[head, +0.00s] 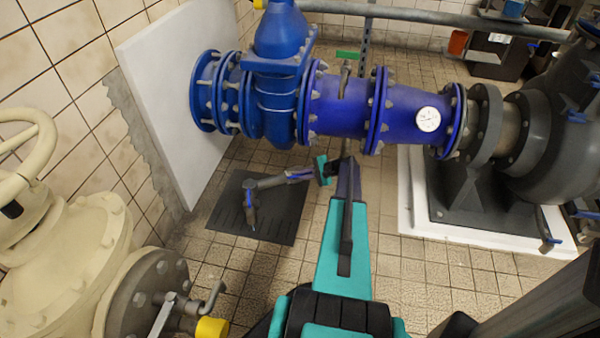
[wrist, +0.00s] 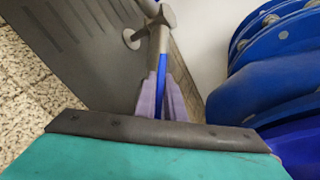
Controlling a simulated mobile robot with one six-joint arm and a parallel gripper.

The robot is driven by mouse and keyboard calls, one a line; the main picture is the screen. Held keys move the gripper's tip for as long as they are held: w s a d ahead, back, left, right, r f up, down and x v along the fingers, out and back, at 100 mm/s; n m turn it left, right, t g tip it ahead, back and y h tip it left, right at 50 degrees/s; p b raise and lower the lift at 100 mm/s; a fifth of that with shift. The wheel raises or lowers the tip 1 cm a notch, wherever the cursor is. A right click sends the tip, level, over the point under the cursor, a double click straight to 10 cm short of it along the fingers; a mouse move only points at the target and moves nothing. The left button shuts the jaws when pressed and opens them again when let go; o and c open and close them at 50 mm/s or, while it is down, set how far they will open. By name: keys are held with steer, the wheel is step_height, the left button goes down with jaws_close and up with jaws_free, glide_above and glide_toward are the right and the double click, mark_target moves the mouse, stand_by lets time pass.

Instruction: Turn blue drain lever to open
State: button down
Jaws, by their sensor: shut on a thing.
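The blue drain lever (wrist: 162,70) runs up from between the purple fingers of my gripper (wrist: 160,88) to a grey metal fitting (wrist: 161,20) in the wrist view. My gripper is shut on the lever. In the head view my gripper (head: 298,177) comes in from the right, below the blue pipe, and a little blue shows at its fingers. The grey drain valve (head: 268,183) lies to its left, with a downward outlet (head: 250,215) over a dark grate. The part of the lever between the fingers is partly hidden.
The dark floor grate (head: 282,222) lies below the drain. The big blue pipe (head: 340,108) with flanges and a gauge (head: 428,119) crosses above my arm. A cream valve (head: 75,240) stands at lower left, and a grey pump (head: 550,150) at right.

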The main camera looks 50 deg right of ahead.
steer(key=shift+d+n+g, duration=0.1)
steer(key=shift+n+g, duration=0.3)
steer(key=shift+n, duration=0.1)
steer(key=shift+r, duration=0.1)
steer(key=c, duration=1.8)
jaws_free()
steer(key=shift+c, duration=0.2)
steer(key=p+v, duration=0.3)
steer(key=v, duration=1)
steer(key=shift+s+r, duration=0.2)
steer(key=shift+s, duration=0.05)
steer(key=shift+d, duration=0.1)
